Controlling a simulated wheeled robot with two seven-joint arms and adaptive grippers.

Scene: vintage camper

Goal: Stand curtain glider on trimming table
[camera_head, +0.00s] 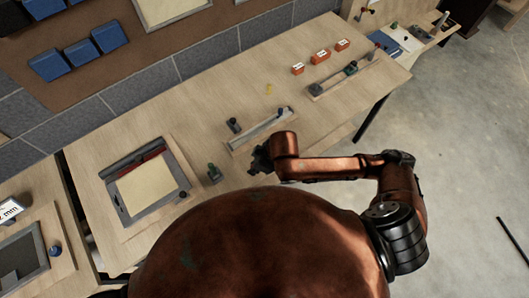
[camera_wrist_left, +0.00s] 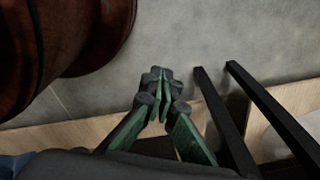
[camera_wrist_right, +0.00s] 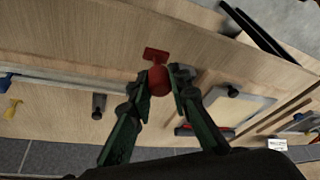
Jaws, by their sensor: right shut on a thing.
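A small red piece (camera_wrist_right: 158,80), which looks like the curtain glider, has a rounded body and a T-shaped end. It sits between the fingertips of my right gripper (camera_wrist_right: 161,84), which is shut on it. In the head view my right gripper (camera_head: 261,160) is over the front part of the wooden trimming table (camera_head: 190,90), and the glider cannot be made out there. I cannot tell whether the glider touches the tabletop. My left gripper (camera_wrist_left: 160,78) shows in its wrist view with its fingers together and nothing seen between them, low beside the table legs.
A rail fixture (camera_head: 270,125) with a dark knob (camera_head: 234,125) lies behind my right gripper. Orange labelled blocks (camera_head: 320,56) and a yellow piece (camera_head: 268,89) stand farther back. Bare wood lies between them.

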